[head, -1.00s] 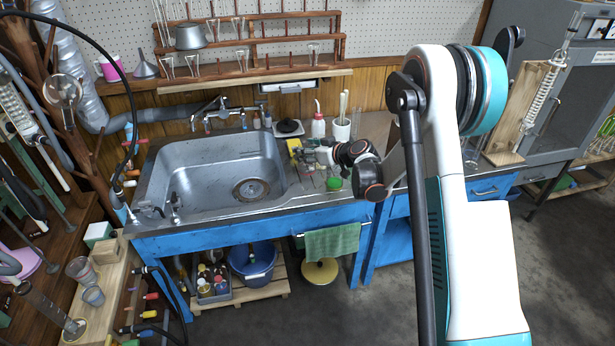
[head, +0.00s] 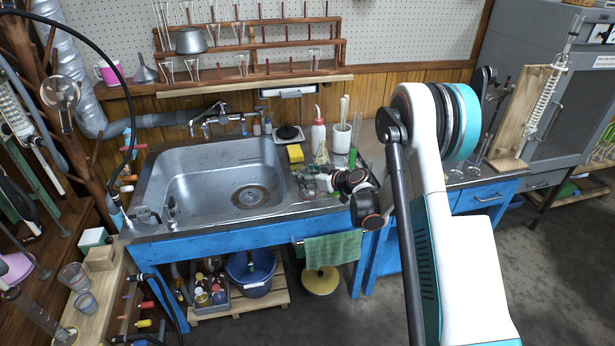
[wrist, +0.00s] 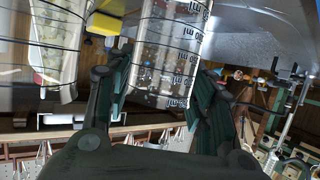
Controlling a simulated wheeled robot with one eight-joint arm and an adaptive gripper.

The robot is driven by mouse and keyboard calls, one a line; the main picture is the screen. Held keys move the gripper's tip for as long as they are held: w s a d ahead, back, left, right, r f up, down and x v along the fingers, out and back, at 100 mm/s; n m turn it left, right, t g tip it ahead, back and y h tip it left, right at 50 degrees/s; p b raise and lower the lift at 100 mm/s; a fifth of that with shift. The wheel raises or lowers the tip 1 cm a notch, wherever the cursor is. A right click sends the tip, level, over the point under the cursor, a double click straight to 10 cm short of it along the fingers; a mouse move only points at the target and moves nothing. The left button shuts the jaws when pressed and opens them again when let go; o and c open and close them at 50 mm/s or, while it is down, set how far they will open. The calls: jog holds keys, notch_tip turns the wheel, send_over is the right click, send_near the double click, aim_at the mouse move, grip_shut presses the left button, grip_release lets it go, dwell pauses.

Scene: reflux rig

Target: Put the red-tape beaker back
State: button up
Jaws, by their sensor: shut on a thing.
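My gripper (wrist: 155,95) is shut on a clear glass vessel (wrist: 168,50) with dark graduation lines and "ml" marks in the wrist view. One finger lies on each side of its wall. I see no red tape on the part that shows, so I cannot tell whether it is the red-tape beaker. In the head view my gripper (head: 318,182) is over the counter right of the sink, near its front edge. The held glass is hard to make out there.
The sink (head: 200,178) is left of my gripper. A yellow sponge (head: 295,153), a wash bottle (head: 318,135) and a white pot (head: 341,138) stand behind it. Two glass beakers (head: 72,276) stand on the wooden bench at lower left. A green towel (head: 333,248) hangs in front.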

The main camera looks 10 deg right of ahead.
jog(key=shift+f, duration=0.15)
jog(key=o, duration=1)
jog(key=shift+c, duration=0.2)
jog(key=shift+s+d+r, duration=0.1)
jog(key=shift+d+r, duration=0.05)
jog(key=shift+r, duration=0.1)
jog(key=p+v, duration=0.3)
jog(key=v, duration=0.8)
jog(key=shift+s+r, duration=0.2)
jog(key=shift+s, duration=0.1)
jog(key=shift+d, duration=0.1)
